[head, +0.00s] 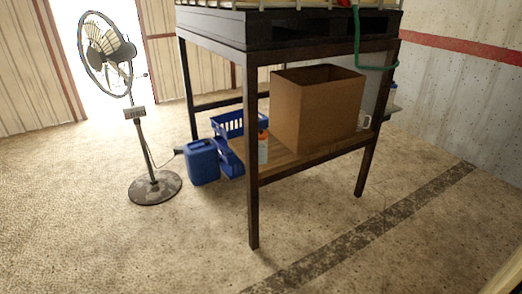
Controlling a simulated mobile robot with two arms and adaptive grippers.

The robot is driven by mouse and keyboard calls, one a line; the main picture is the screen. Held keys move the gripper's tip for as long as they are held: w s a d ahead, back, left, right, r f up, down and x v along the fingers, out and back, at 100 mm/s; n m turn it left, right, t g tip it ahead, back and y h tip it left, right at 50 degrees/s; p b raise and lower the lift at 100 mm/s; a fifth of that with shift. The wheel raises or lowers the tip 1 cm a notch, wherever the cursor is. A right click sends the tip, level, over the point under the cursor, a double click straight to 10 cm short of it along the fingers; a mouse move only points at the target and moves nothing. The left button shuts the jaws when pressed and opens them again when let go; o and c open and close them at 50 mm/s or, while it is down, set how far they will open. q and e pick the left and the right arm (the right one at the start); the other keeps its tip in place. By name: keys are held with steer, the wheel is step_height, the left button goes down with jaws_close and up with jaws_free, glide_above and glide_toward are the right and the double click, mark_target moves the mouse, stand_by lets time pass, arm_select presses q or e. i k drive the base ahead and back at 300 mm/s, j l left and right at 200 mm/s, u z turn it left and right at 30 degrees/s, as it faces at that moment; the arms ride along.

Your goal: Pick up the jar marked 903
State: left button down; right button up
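No jar marked 903 can be made out in the head view. A small bottle (263,150) with an orange top stands on the lower wooden shelf (285,162) of a dark rack; no marking on it is readable. A white mug-like item (365,121) shows at the right end of that shelf, partly behind the box. The inside of the cardboard box (316,112) is mostly hidden. Neither of my grippers is in view.
The dark rack (253,200) stands mid-room. A blue jerrycan (202,162) and blue baskets (238,125) are at its left. A pedestal fan (154,187) stands further left. A green hose (358,50) hangs from the top. The front floor is clear.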

mark_target(263, 142)
steer(key=u, duration=0.35)
steer(key=i+l+u, duration=0.4)
steer(key=l+u, duration=0.2)
steer(key=i+l+u, duration=0.15)
steer(key=l+u, duration=0.15)
steer(key=l, duration=0.1)
